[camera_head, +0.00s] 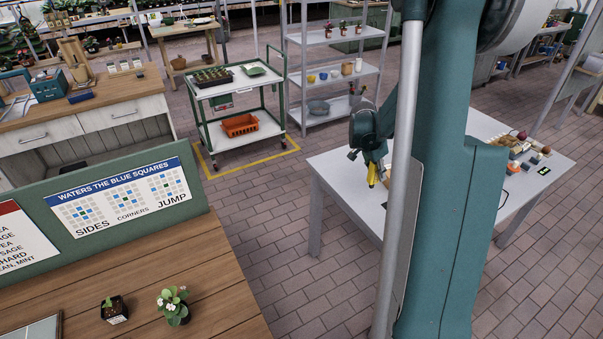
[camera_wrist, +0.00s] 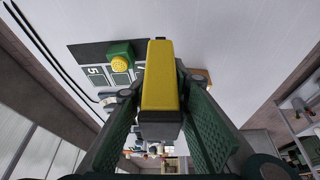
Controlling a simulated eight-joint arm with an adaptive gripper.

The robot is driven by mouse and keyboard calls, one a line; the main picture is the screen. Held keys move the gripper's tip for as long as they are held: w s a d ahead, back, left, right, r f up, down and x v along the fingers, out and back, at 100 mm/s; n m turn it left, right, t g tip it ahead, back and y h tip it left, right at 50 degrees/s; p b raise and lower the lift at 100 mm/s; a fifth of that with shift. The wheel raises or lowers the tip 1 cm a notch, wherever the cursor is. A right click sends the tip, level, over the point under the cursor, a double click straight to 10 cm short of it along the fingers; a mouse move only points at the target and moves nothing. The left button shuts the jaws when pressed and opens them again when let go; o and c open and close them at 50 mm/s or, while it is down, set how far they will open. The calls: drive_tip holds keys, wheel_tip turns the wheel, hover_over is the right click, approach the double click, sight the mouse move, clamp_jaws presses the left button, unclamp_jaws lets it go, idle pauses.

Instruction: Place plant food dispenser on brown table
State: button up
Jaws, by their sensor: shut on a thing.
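My gripper (camera_head: 374,172) is over the white table in the head view. It is shut on a yellow thing with a grey end (camera_wrist: 160,85), which sits between the two green finger pads in the wrist view. The yellow thing also shows small below my gripper in the head view (camera_head: 372,175). It may be the plant food dispenser; no label is readable. A brown wooden table (camera_head: 225,290) is at the lower left of the head view, holding a small potted seedling (camera_head: 113,308) and a white-flowered potted plant (camera_head: 173,304).
The white table (camera_head: 335,175) bears several small items at its right end. In the wrist view, a green item with a yellow knob (camera_wrist: 119,60) is by a dark numbered mat. A green sign board (camera_head: 130,205) stands along the brown table's back edge. A cart (camera_head: 240,105) stands behind.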

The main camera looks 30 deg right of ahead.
idle(0.4)
drive_tip(key=w+a+n+t+b, duration=0.1)
drive_tip(key=w+a+n, duration=0.1)
drive_tip(key=w+a, duration=0.8)
drive_tip(key=w+a+n+t, duration=0.1)
drive_tip(key=w+a+n, duration=0.2)
drive_tip(key=a, duration=1.2)
drive_tip(key=w+a+n+t+b, duration=0.1)
drive_tip(key=w+a+n, duration=0.1)
drive_tip(key=w+a, duration=0.8)
drive_tip(key=s+a+n+t+y+b, duration=0.1)
drive_tip(key=a+n, duration=0.1)
drive_tip(key=a, duration=1.4)
drive_tip(key=s+a+n+y, duration=0.1)
drive_tip(key=s+a+n, duration=0.15)
drive_tip(key=a, duration=1.35)
drive_tip(key=s+a+n+y, duration=0.1)
drive_tip(key=s+a, duration=0.5)
drive_tip(key=a, duration=0.7)
drive_tip(key=s+a+n+b, duration=0.1)
drive_tip(key=s+a+n, duration=0.3)
drive_tip(key=a, duration=0.9)
drive_tip(key=s+a+n+y+b, duration=0.1)
drive_tip(key=s+a, duration=0.6)
drive_tip(key=a, duration=0.7)
drive_tip(key=shift+s+r+n+t+y, duration=0.15)
drive_tip(key=shift+s+n+t+y, duration=0.2)
drive_tip(key=shift+n, duration=0.4)
drive_tip(key=shift+a, duration=0.1)
